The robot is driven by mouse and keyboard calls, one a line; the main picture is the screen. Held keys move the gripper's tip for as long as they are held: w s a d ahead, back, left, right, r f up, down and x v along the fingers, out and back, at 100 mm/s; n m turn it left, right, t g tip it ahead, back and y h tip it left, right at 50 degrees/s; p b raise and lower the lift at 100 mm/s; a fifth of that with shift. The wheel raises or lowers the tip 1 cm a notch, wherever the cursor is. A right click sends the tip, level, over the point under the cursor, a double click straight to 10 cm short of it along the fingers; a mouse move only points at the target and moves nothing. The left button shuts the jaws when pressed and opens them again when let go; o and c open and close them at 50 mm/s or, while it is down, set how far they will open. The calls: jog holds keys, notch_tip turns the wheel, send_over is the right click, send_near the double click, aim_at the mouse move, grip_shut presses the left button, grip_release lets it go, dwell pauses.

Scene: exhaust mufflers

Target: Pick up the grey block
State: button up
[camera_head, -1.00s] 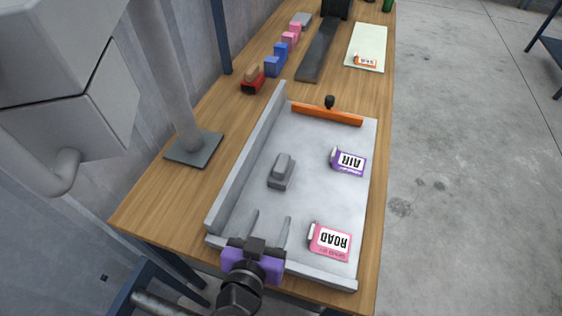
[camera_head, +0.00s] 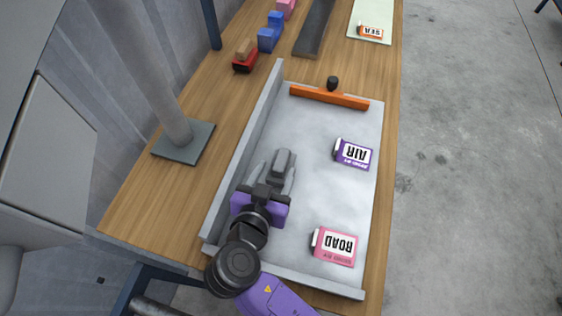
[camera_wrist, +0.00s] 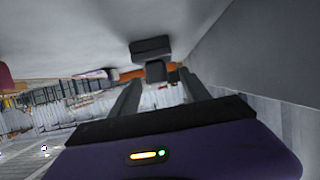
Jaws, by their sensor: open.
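The grey block (camera_head: 282,164) lies on the floor of the grey tray (camera_head: 310,140), left of its middle. It has a raised, narrower top part. My gripper (camera_head: 274,176) is open, its two fingers pointing at the block from the near side. In the head view the fingertips reach along the block's near end, one on each side; I cannot tell whether they touch it. In the wrist view the block (camera_wrist: 152,48) shows dark, ahead and between the fingers.
An orange bar (camera_head: 329,97) with a black knob lies at the tray's far end. A purple AIR box (camera_head: 353,154) and a pink ROAD box (camera_head: 334,246) lie on the tray's right side. The tray's raised left wall (camera_head: 243,150) runs beside my gripper. A post base (camera_head: 184,142) stands further left.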

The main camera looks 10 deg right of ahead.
aim_at(281, 162)
jog(key=shift+p+x, duration=0.45)
jog(key=shift+x, duration=1.85)
jog(key=shift+s+d, duration=0.1)
jog(key=c, duration=1.1)
jog(key=shift+r, duration=0.1)
